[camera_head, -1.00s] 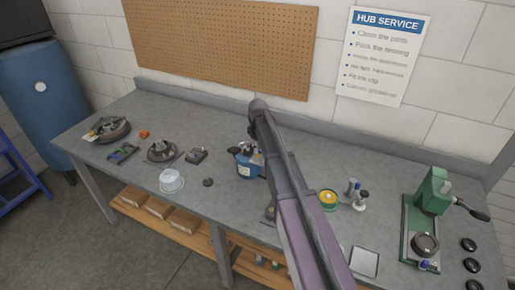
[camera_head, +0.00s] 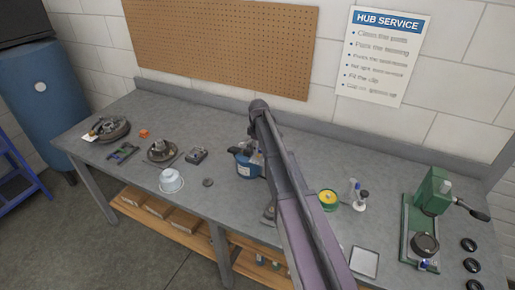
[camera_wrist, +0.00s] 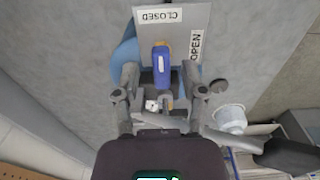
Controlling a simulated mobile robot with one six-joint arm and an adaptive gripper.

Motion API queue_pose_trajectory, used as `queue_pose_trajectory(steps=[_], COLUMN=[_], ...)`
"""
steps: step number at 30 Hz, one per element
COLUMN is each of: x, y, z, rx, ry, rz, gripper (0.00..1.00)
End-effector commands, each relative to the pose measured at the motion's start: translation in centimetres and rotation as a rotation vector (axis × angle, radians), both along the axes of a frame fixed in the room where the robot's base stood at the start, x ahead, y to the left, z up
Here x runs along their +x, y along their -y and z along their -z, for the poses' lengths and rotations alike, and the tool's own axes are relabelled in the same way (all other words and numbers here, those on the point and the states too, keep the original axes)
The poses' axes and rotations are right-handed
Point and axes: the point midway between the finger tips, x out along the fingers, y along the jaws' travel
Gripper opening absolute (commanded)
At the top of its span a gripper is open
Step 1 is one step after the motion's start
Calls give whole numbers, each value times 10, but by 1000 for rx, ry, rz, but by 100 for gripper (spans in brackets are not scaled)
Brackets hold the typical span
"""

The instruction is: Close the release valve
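The release valve's blue lever (camera_wrist: 162,68) shows in the wrist view, with an orange-yellow part at its far end. Behind it is a grey plate (camera_wrist: 188,14) with a CLOSED label (camera_wrist: 158,15) at the top and an OPEN label (camera_wrist: 195,45) to the right. My gripper (camera_wrist: 160,78) is open; its fingers stand on both sides of the lever, with visible gaps. Whether the lever touches the gripper is unclear. In the head view, a blue unit (camera_head: 246,167) stands mid-bench, partly hidden by my arm, which also hides my gripper there.
On the grey bench (camera_head: 225,120), a white tub (camera_head: 170,181) and hub parts (camera_head: 162,150) lie left of the blue unit. A yellow-topped tin (camera_head: 328,198) and a green press (camera_head: 432,190) stand to the right. A pegboard wall is behind.

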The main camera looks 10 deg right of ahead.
Motion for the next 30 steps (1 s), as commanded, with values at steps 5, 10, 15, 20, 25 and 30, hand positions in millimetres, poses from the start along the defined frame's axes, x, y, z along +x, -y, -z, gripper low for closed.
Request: queue_pose_trajectory(steps=[5,10,15,20,25,30], x=[0,0,0,0,0,0], y=[0,-1,-1,-1,-1,-1], z=[0,0,0,0,0,0], rx=[1,1,1,1,1,1], ry=[1,0,0,0,0,0], rz=[0,5,36,100,200,313], gripper=[56,56,56,56,56,56])
